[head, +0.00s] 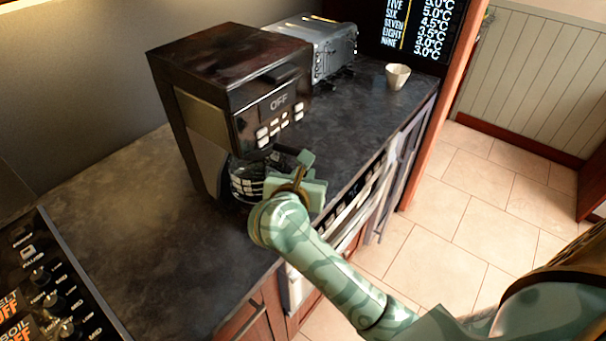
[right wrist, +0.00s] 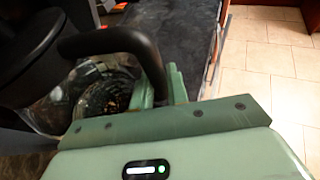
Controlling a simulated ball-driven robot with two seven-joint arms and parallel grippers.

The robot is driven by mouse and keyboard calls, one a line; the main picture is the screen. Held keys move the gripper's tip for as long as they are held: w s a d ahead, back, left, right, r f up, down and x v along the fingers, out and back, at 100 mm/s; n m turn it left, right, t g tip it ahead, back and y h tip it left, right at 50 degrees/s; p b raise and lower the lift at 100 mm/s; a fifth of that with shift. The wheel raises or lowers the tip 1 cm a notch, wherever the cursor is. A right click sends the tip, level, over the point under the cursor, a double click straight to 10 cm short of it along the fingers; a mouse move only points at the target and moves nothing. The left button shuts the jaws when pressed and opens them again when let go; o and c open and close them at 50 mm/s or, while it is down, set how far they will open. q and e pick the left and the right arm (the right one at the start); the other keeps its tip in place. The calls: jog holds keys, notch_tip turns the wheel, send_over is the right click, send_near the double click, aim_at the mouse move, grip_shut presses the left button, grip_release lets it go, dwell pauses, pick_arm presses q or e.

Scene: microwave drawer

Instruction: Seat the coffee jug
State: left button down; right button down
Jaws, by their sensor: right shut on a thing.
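The coffee machine (head: 215,85) is a dark, boxy appliance on the counter with an OFF display and light buttons. The coffee jug (head: 245,180) is in its lower opening, beneath the button panel, and is partly hidden by my gripper. My right gripper (head: 293,172) is at the jug's front right side and shut on its handle. In the right wrist view, the jug's black handle (right wrist: 120,42) runs to my right gripper (right wrist: 162,88), and its clear glass body (right wrist: 95,98) is beside the fingers. I cannot tell whether the jug's base rests fully on the machine's plate. My left gripper is out of view.
A silver toaster oven (head: 325,45) stands behind the coffee machine. A white cup (head: 398,76) is at the counter's far end. A stove (head: 45,280) is at the lower left. The dark counter (head: 130,225) is clear left of the machine. The tiled floor (head: 470,220) is open.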

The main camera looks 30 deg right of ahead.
jog(key=shift+f+b, duration=0.15)
jog(key=shift+b, duration=0.15)
dwell(0.7)
jog(key=c, duration=1.3)
grip_release()
jog(key=shift+f, duration=0.1)
